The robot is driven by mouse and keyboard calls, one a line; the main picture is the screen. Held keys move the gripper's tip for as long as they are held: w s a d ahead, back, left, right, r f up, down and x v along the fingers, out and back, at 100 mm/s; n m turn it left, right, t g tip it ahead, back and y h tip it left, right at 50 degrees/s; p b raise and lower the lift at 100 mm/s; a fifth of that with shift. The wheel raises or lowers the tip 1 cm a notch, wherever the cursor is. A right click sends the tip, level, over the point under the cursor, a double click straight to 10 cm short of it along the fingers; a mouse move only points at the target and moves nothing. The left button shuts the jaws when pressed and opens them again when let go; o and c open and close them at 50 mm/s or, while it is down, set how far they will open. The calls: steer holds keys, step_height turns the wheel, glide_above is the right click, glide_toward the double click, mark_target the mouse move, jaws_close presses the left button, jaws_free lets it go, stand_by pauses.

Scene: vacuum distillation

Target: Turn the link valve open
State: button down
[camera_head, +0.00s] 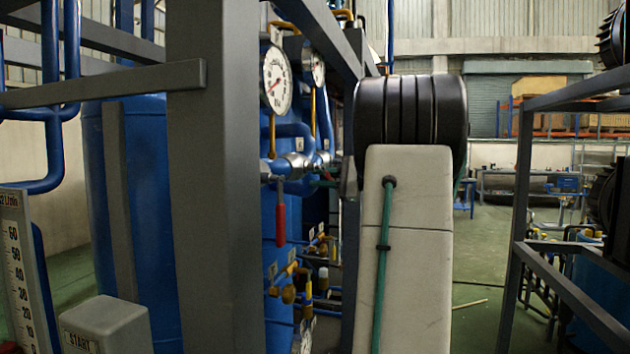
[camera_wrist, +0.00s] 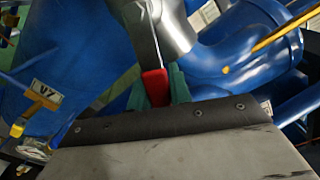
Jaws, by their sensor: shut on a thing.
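In the wrist view, a silver valve (camera_wrist: 165,28) has a metal lever ending in a red handle (camera_wrist: 155,88). The green fingers of my gripper (camera_wrist: 157,93) lie on both sides of the red handle and are shut on it. In the head view, my gripper (camera_head: 322,183) shows only as a bit of green beside the silver pipe fittings, mostly hidden behind my arm. The gripped handle is hidden there. Another red handle (camera_head: 280,222) hangs straight down from a nearer silver valve (camera_head: 293,165), with no finger on it.
Two pressure gauges (camera_head: 276,80) sit above the valves. A grey frame post (camera_head: 215,200) stands close on the left. Several yellow-handled valves (camera_head: 290,292) lie lower down. A yellow rod (camera_wrist: 270,45) crosses blue pipes in the wrist view. Another grey frame (camera_head: 515,230) stands at right.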

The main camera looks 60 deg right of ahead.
mark_target(330, 178)
steer(key=c, duration=1.3)
jaws_free()
steer(key=shift+s+d, duration=0.1)
steer(key=v, duration=0.7)
steer(key=shift+s+d, duration=0.1)
steer(key=shift+s, duration=0.25)
